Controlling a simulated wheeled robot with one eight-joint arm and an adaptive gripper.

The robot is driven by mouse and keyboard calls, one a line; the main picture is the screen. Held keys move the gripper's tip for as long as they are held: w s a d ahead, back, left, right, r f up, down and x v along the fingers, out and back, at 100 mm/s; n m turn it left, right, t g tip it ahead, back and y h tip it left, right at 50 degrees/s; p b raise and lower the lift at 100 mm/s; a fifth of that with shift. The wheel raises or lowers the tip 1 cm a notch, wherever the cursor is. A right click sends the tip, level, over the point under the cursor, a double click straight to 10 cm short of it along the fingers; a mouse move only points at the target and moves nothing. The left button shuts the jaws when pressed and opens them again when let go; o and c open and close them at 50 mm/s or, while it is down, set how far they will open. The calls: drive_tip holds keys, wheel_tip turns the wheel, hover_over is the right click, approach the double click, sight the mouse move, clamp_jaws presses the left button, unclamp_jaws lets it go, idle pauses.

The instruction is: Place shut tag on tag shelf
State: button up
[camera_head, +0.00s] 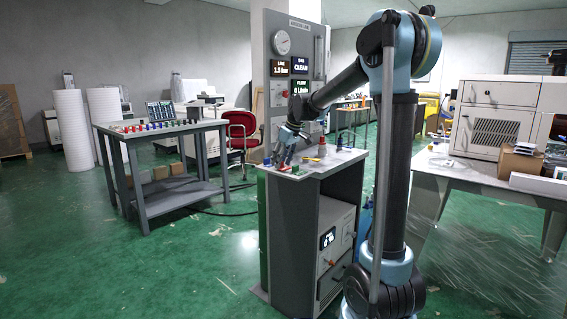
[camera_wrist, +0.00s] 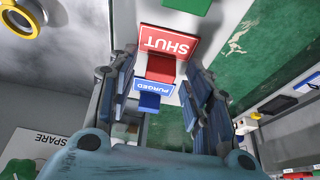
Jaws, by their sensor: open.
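The red shut tag (camera_wrist: 168,42), with white lettering upside down, shows in the wrist view ahead of my gripper (camera_wrist: 160,66). A smaller red block joins its lower edge. My gripper is open, with one blue-grey finger on each side of the tag area; I cannot tell whether either finger touches it. In the head view my gripper (camera_head: 286,158) is low over the front left of the grey cabinet's top (camera_head: 308,172), with a small red piece (camera_head: 285,168) below it. I cannot tell which surface is the tag shelf.
A blue tag marked PURGED (camera_wrist: 166,88) lies close below the shut tag, between my fingers. A green piece (camera_wrist: 184,5) is above it. A SPARE label (camera_wrist: 42,137) is at lower left. The gauge panel (camera_head: 292,62) rises behind the cabinet top.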

drive_tip(key=v, duration=1.2)
drive_tip(key=s+d+f+m+h, duration=0.1)
drive_tip(key=s+d+f+m, duration=0.1)
drive_tip(key=s+d+f, duration=0.3)
drive_tip(key=s+d+f+m, duration=0.1)
drive_tip(key=s+d+f, duration=0.1)
drive_tip(key=s+d, duration=0.35)
drive_tip(key=s+d+f+m+h, duration=0.1)
drive_tip(key=s+d+f+m, duration=0.15)
drive_tip(key=s, duration=0.55)
drive_tip(key=s+d+f+m, duration=0.2)
drive_tip(key=s+d+f, duration=0.2)
drive_tip(key=s+f, duration=0.5)
drive_tip(key=s+d+f+m+h, duration=0.1)
drive_tip(key=s+d+f, duration=0.4)
drive_tip(key=s+f, duration=0.5)
drive_tip(key=shift+s+f+m+g, duration=0.2)
drive_tip(key=shift+s+m+g, duration=0.15)
drive_tip(key=shift+m, duration=0.5)
drive_tip(key=shift+a, duration=0.1)
